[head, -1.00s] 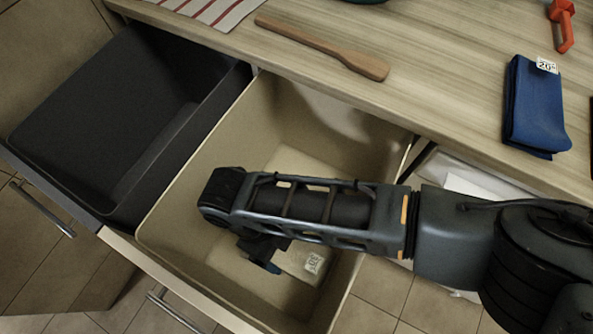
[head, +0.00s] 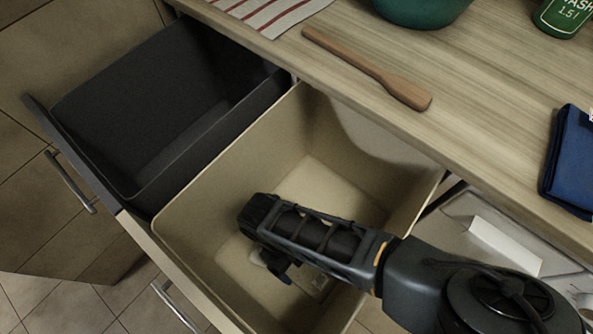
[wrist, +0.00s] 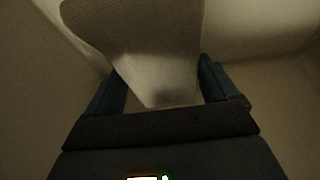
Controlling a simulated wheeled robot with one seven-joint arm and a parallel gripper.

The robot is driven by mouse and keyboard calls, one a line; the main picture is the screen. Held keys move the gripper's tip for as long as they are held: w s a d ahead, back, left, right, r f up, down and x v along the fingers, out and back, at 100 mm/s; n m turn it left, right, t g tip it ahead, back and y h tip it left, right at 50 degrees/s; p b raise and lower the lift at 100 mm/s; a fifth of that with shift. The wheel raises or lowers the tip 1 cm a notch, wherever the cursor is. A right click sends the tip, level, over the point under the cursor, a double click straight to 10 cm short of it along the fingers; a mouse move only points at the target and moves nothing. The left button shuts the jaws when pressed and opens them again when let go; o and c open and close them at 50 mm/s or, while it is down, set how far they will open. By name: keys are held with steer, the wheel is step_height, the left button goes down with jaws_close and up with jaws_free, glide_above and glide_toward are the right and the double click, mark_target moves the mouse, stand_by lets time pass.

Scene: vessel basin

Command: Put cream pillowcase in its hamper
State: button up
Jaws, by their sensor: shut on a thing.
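The cream pillowcase (wrist: 140,45) is a pale folded cloth between the two fingers of my gripper (wrist: 162,88) in the wrist view. In the head view my gripper (head: 274,268) points down inside the cream hamper (head: 215,165), below its rim. Part of the pillowcase (head: 314,284) and its printed tag show beneath my arm, close to the hamper's floor. My wrist and forearm hide much of it, and I cannot tell whether it touches the floor.
A dark grey bin (head: 95,110) stands left of the cream hamper in the pulled-out drawer. The counter above holds a wooden spatula (head: 370,68), a striped towel (head: 268,14), a green bowl (head: 420,8), a green bottle (head: 563,16) and a folded blue cloth (head: 572,165).

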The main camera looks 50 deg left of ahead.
steer(key=shift+f+b, duration=0.3)
steer(key=shift+b, duration=0.1)
steer(key=shift+f+b, duration=0.3)
steer(key=shift+b, duration=0.1)
steer(key=o, duration=1.1)
steer(key=shift+r, duration=0.15)
steer(key=shift+r+p, duration=0.6)
steer(key=shift+p, duration=0.25)
steer(key=v, duration=1.1)
steer(key=shift+r, duration=0.35)
